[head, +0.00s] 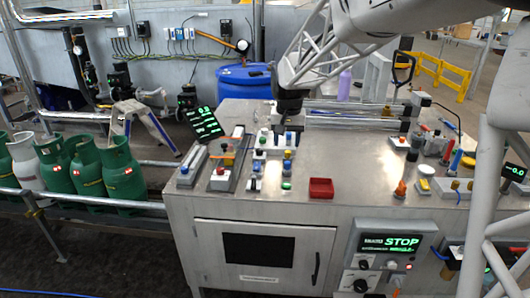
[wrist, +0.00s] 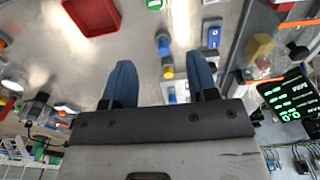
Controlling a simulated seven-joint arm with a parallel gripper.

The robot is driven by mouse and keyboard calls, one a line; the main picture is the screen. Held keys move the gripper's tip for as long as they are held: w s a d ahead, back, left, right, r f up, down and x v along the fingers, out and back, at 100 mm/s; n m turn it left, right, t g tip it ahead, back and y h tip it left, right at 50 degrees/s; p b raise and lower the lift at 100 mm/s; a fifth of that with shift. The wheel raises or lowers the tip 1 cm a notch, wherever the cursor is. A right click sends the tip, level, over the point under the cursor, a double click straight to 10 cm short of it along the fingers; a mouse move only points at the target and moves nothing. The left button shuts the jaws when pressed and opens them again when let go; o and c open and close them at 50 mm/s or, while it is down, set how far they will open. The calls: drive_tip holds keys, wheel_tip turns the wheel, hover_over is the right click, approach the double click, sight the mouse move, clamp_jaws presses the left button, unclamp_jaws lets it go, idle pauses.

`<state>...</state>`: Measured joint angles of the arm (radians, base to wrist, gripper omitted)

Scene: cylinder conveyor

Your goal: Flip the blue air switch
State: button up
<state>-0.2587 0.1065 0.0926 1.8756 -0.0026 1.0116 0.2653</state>
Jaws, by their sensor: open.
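My gripper (head: 289,130) points down over the row of small switches on the metal bench top. A small blue switch (head: 287,166) on a pale base stands in that row, just in front of my gripper. It also shows in the wrist view (wrist: 162,42), between and beyond the fingertips. A yellow-topped piece (wrist: 168,72) is beside it. Another blue part lies nearer the gripper, partly hidden. I cannot tell for certain which blue part is the air switch.
A red tray (head: 321,188) sits right of the switches, and a green button (head: 286,186) at the row's front. Long rail units (head: 228,164) stand to the left. Tools and small fittings crowd the bench's right side. The bench middle (head: 350,160) is clear.

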hover_over(257, 163)
drive_tip(key=shift+g, duration=0.3)
wheel_tip(257, 163, down, 7)
drive_tip(key=shift+f, duration=0.2)
drive_tip(key=shift+f, duration=3.9)
